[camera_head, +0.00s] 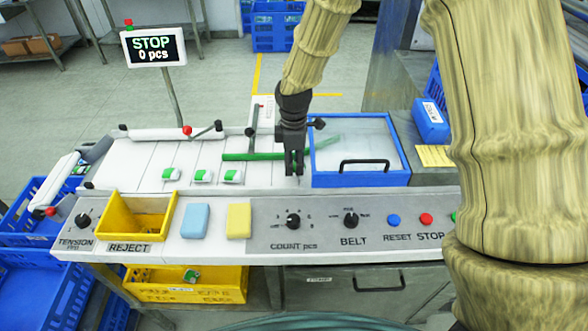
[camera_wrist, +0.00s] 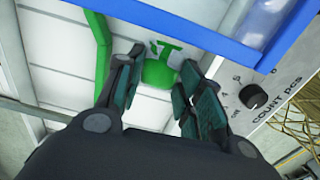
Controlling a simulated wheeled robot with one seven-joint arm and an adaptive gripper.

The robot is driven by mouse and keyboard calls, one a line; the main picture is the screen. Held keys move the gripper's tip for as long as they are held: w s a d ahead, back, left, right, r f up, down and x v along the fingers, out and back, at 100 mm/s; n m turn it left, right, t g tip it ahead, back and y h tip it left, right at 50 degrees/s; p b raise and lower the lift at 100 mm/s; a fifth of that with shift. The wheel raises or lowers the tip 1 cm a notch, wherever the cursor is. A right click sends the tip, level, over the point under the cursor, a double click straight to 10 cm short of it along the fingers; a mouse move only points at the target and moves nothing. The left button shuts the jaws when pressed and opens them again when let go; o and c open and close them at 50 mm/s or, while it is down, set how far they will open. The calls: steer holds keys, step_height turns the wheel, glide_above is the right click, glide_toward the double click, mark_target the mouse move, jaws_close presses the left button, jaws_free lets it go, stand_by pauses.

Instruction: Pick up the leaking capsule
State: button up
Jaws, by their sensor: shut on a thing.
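My gripper (camera_head: 293,170) is down at the belt, just left of the blue-framed hatch. In the wrist view, my gripper (camera_wrist: 160,72) has its fingers on both sides of a green and white capsule (camera_wrist: 157,70) and is shut on it. The fingers hide most of this capsule in the head view. Three white capsules with green, a left one (camera_head: 170,174), a middle one (camera_head: 202,176) and a right one (camera_head: 233,177), lie on the white belt (camera_head: 150,152) to the left. I cannot make out a leak on any of them.
A green bar (camera_head: 240,156) crosses the belt behind my gripper. The blue-framed hatch (camera_head: 375,181) stands close on the right. The yellow reject bin (camera_head: 135,204), a blue sponge (camera_head: 195,221), a yellow sponge (camera_head: 239,221) and the control panel knobs (camera_head: 292,221) are in front.

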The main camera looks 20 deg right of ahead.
steer(key=s+a+b, duration=0.1)
steer(key=s+a, duration=0.1)
steer(key=s, duration=0.3)
steer(key=s+a+r+b, duration=0.1)
steer(key=s+a, duration=0.1)
steer(key=s, duration=0.3)
steer(key=s+a+b, duration=0.1)
steer(key=s+a, duration=0.1)
steer(key=s, duration=0.2)
steer(key=shift+s+a+r, duration=0.1)
steer(key=shift+s+r, duration=0.2)
steer(key=shift+s, duration=0.1)
steer(key=shift+s, duration=0.1)
